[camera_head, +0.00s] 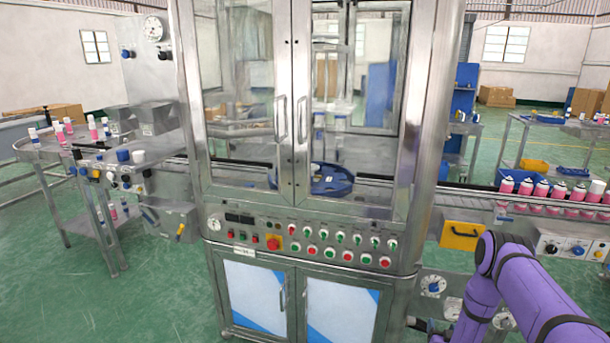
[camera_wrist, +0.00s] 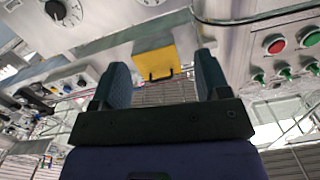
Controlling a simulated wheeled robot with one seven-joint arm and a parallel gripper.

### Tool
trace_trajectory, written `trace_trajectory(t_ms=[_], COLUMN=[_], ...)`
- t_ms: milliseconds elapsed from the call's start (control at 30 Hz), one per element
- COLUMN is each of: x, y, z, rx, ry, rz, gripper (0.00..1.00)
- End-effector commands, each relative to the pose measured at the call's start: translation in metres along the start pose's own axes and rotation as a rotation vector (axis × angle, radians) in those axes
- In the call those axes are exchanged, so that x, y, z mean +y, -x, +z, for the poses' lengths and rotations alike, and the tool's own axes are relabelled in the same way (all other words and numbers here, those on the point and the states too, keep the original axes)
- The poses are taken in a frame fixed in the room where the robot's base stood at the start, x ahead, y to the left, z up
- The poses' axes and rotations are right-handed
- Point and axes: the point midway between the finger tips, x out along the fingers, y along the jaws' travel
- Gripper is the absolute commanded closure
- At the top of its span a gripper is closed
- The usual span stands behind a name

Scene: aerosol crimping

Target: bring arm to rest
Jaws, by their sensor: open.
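My gripper (camera_wrist: 160,85) shows in the wrist view with its two dark fingers apart and nothing between them. Beyond the fingertips is a yellow box with a dark handle (camera_wrist: 155,60) on the machine's metal front. The same yellow box (camera_head: 461,236) shows in the head view, right of the machine's button panel. My purple arm is folded at the lower right of the head view. The gripper itself is not visible there. I cannot tell how far the fingers are from the metal front.
The glass-doored crimping machine (camera_head: 295,115) fills the middle. Its button panel (camera_head: 310,243) juts forward. A conveyor (camera_head: 525,204) with several pink cans (camera_head: 541,189) runs along the right. A round table (camera_head: 40,152) with cans stands at the left. Green floor (camera_head: 100,290) is open at the lower left.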

Motion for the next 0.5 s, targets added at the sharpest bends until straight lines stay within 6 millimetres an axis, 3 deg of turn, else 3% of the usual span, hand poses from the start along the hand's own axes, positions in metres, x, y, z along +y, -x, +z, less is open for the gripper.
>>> trace_trajectory(t_ms=[267, 500], x=[-0.016, -0.042], y=[-0.038, -0.076], z=[-0.052, -0.131], rx=[-0.054, -0.142], ry=[0.014, 0.038], rz=[-0.019, -0.042], gripper=[0.31, 0.31])
